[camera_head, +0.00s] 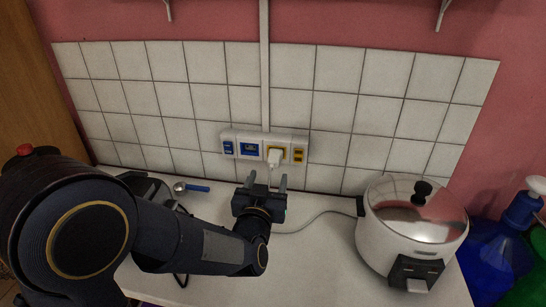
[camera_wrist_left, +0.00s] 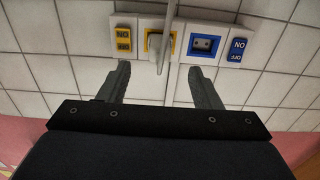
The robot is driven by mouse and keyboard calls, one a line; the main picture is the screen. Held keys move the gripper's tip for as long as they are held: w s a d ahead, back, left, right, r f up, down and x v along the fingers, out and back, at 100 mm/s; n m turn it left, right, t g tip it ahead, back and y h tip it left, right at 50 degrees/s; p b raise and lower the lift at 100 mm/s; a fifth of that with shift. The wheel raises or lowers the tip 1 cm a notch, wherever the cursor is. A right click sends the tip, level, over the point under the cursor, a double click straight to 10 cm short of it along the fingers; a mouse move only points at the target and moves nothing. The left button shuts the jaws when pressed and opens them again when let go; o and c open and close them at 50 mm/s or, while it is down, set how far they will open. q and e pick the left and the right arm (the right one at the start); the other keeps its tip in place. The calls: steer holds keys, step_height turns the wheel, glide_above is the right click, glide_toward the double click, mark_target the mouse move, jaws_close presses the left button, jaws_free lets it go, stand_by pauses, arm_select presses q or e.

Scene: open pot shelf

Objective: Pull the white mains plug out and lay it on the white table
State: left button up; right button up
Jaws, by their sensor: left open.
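The white mains plug (camera_head: 274,157) sits in the yellow socket of the wall strip (camera_head: 264,136). It also shows in the left wrist view (camera_wrist_left: 161,52), edge-on in front of the yellow socket. My left gripper (camera_head: 267,180) is open and empty, with its fingers pointing at the wall just below and in front of the plug. In the left wrist view the fingertips (camera_wrist_left: 157,72) stand apart, one either side of the plug's line, short of it. The white table (camera_head: 315,258) lies below the strip. My right gripper is not in view.
A rice cooker (camera_head: 408,232) stands on the table at the right, with a grey cord (camera_head: 305,222) running left from it. A blue-handled ladle (camera_head: 192,187) lies at the left, by a dark object partly hidden by my arm. The table between gripper and cooker is mostly clear.

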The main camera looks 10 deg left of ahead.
mark_target(274, 161)
arm_select(q)
steer(key=shift+w, duration=0.15)
steer(key=shift+w+b, duration=0.55)
steer(key=shift+w, duration=3.85)
steer(key=shift+b, duration=0.35)
jaws_close()
steer(key=shift+s, duration=0.1)
steer(key=shift+s, duration=0.1)
steer(key=shift+s, duration=2.85)
